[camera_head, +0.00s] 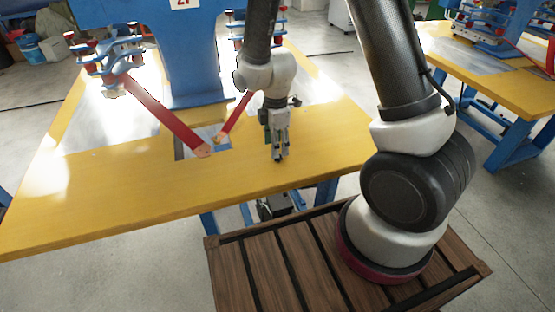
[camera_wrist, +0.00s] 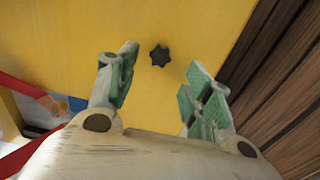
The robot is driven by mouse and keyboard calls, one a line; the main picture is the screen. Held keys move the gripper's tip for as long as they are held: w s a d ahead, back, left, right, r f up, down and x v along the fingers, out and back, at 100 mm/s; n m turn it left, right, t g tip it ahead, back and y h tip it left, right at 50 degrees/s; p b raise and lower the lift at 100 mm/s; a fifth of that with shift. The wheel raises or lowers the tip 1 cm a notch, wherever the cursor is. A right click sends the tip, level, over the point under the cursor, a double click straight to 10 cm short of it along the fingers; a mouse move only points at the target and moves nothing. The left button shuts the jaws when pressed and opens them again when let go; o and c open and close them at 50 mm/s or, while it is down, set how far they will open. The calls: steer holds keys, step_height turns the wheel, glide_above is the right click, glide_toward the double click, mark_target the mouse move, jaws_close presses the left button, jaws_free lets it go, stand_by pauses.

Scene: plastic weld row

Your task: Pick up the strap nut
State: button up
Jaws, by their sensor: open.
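The strap nut (camera_wrist: 160,55) is a small black star-shaped knob lying on the yellow tabletop (camera_head: 150,203). In the wrist view it shows at the top middle, beyond and between my gripper's two green-padded fingers, with clear gaps on both sides. My gripper (camera_head: 279,157) is open and empty, pointing down over the table near its front edge. In the head view I cannot make out the nut; it seems hidden by the gripper.
Two red arms (camera_head: 170,120) of a blue machine (camera_head: 185,55) reach down to a grey plate (camera_head: 185,148) left of my gripper. The slatted brown wooden surface (camera_head: 300,265) lies below the table's front edge. The yellow top's front left is clear.

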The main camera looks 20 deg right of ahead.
mark_target(278, 159)
steer(key=f, duration=0.4)
steer(key=shift+d+f, duration=0.25)
steer(key=shift+f, duration=0.15)
steer(key=shift+c, duration=0.2)
steer(key=c, duration=0.8)
steer(key=shift+c, duration=0.2)
steer(key=shift+r, duration=0.15)
